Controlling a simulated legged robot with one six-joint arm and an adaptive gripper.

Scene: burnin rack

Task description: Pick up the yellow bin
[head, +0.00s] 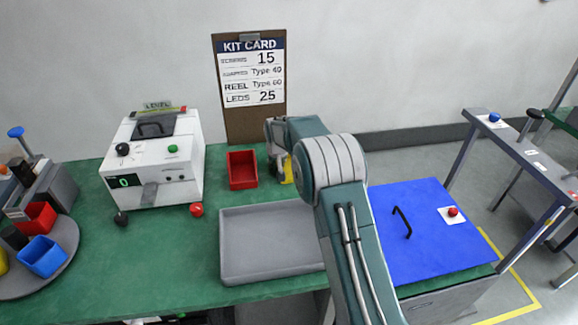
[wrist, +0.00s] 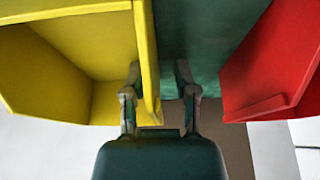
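The yellow bin (head: 288,169) stands on the green bench behind my arm in the head view, mostly hidden by it. In the wrist view the yellow bin (wrist: 85,35) fills the upper left, its open inside facing the camera. My gripper (wrist: 158,72) is open, with its two fingers on either side of the bin's right wall. The left finger overlaps the bin's inner side. The right finger is outside, over green surface, with a visible gap to the wall. Whether the left finger touches the wall, I cannot tell.
A red bin (head: 242,170) stands just left of the yellow bin; it also shows in the wrist view (wrist: 268,65). A grey tray (head: 236,272) lies in front. A white device (head: 155,160) stands left, a blue panel (head: 430,250) right. The kit card board (head: 245,125) leans behind.

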